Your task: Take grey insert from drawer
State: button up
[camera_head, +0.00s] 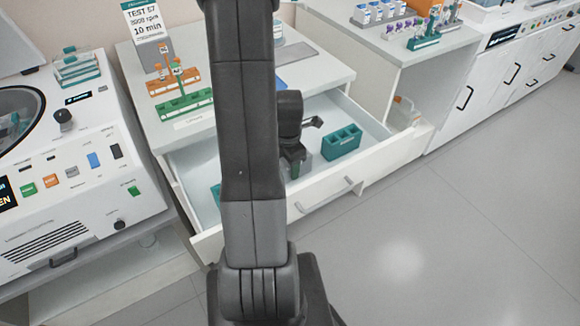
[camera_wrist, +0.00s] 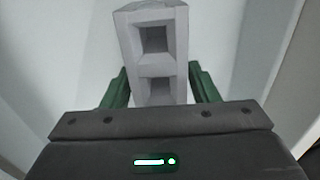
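The grey insert (camera_wrist: 160,65) is a block with square wells. In the wrist view it stands between the two green fingers of my gripper (camera_wrist: 158,75), slightly askew. The fingertips lie against its two sides, with no clear gap. In the head view my gripper (camera_head: 298,155) is low inside the open drawer (camera_head: 345,187), pointing down. The insert is mostly hidden there behind my arm.
A teal rack (camera_head: 342,142) stands in the drawer to the right of my gripper. Another teal item (camera_head: 216,193) is at the drawer's left, partly behind my arm. Orange (camera_head: 172,82) and green (camera_head: 186,104) racks stand on the counter above. The floor at right is clear.

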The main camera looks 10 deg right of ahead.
jog(key=c, duration=0.7)
jog(key=shift+o, duration=0.2)
notch_tip(320, 180, up, 10)
notch_tip(320, 180, up, 5)
jog(key=p, duration=0.4)
dwell(0.5)
